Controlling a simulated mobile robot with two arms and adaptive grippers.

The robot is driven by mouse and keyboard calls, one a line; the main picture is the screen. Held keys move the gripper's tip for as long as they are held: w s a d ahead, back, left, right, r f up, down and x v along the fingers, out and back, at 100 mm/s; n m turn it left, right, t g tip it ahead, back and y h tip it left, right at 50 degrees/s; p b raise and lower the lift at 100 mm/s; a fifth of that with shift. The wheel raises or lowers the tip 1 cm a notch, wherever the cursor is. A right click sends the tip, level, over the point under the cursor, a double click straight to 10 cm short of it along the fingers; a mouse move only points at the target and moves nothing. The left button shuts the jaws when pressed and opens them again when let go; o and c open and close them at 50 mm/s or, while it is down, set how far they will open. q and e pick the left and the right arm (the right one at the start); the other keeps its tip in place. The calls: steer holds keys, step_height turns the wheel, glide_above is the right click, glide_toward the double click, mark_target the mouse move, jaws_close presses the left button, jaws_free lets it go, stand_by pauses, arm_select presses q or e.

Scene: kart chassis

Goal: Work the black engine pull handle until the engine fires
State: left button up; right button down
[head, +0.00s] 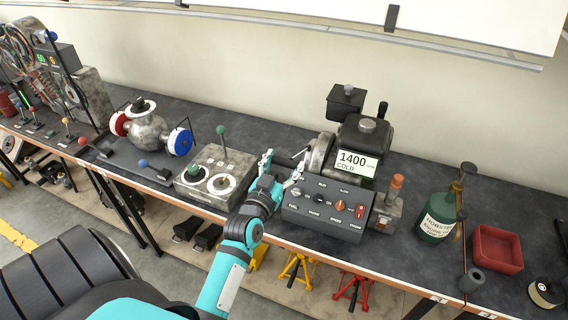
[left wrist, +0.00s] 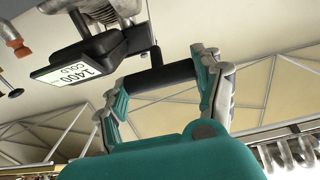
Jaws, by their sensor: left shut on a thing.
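The engine (head: 366,140) stands on the dark bench, with a white sign (head: 357,163) reading 1400 and COLD; the sign also shows in the left wrist view (left wrist: 76,70). My left gripper (head: 281,166) reaches in from the front to the engine's left side. It is shut on the black pull handle (left wrist: 160,77), a dark cylinder lying crosswise between the fingers. A short dark stem rises from the handle's middle. In the head view the gripper partly covers the handle. My right gripper is not in view.
A grey control panel (head: 325,213) with knobs and a red switch sits in front of the engine. A green bottle (head: 436,216) and red tray (head: 496,250) stand to the right. A box with a green-knobbed lever (head: 216,172) and a round metal housing (head: 147,130) stand left.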

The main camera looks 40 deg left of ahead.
arm_select(q)
steer(key=o, duration=1.7)
steer(key=shift+s, duration=0.1)
steer(key=v, duration=1.2)
steer(key=shift+r, duration=0.1)
